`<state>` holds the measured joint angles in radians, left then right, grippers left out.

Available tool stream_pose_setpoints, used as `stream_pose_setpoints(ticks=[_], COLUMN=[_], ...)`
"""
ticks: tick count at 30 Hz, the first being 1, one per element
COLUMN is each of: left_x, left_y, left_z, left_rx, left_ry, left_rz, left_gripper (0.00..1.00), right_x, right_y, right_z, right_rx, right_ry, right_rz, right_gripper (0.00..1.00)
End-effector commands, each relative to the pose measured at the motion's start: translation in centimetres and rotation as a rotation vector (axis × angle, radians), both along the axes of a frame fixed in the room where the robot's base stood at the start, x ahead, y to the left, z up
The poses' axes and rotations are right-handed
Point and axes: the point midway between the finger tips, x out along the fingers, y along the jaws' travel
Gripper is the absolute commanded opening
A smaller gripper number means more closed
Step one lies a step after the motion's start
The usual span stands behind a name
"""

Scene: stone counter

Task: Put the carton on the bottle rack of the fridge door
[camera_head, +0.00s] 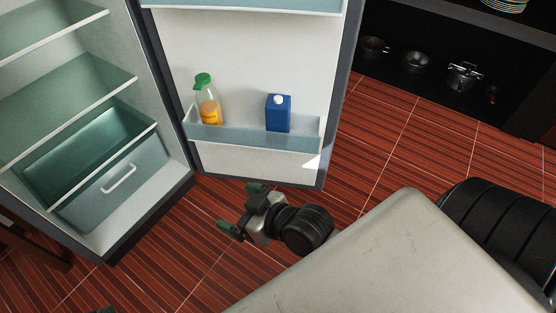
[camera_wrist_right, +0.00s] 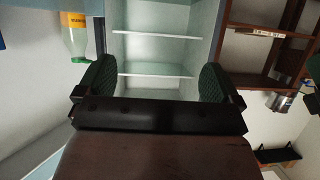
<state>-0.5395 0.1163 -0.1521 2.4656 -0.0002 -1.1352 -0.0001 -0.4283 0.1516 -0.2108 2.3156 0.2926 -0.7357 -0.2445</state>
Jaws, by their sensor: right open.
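The blue carton (camera_head: 278,114) with a white cap stands upright in the bottle rack (camera_head: 262,139) of the open fridge door, toward the rack's right end. My right gripper (camera_head: 241,209) is in front of and below the rack in the head view, apart from the carton. In the right wrist view its two green-padded fingers (camera_wrist_right: 157,83) are spread with nothing between them. Only a small dark green piece at the bottom left edge of the head view may belong to my left gripper (camera_head: 105,310); its jaws cannot be made out.
The fridge (camera_head: 80,120) stands open at left, with bare shelves and a drawer. Pots (camera_head: 463,76) sit on a dark shelf at top right. Tiled floor (camera_head: 390,130) is clear between.

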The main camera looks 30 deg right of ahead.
Motion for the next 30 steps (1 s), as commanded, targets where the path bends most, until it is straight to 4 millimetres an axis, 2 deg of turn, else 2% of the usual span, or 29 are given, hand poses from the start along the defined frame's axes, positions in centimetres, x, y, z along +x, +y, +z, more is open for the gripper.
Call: stream_pose_setpoints(ticks=[3, 8, 21, 23, 30], left_x=[0.0, 0.0, 0.0, 0.1, 0.3], left_y=[0.0, 0.0, 0.0, 0.0, -0.1], left_z=[0.0, 0.0, 0.0, 0.1, 0.2], left_rx=[0.000, 0.000, 0.000, -0.001, 0.001], left_ry=[0.000, -0.001, -0.001, -0.003, 0.007], left_rz=[0.000, 0.000, 0.000, 0.000, -0.001], left_gripper=[0.00, 0.00, 0.00, 0.00, 0.00], right_x=[-2.7, -4.9, -5.4, -5.3, -5.1], right_y=[-2.6, -5.1, -5.6, -5.6, -5.5], right_z=[-1.2, -1.8, -2.0, -2.0, -1.9], right_rx=[-0.077, -0.133, -0.143, -0.144, -0.147], right_ry=[0.181, 0.315, 0.343, 0.342, 0.352], right_rz=[-0.110, -0.228, -0.254, -0.253, -0.252], right_gripper=[0.95, 0.95, 0.95, 0.89, 0.53])
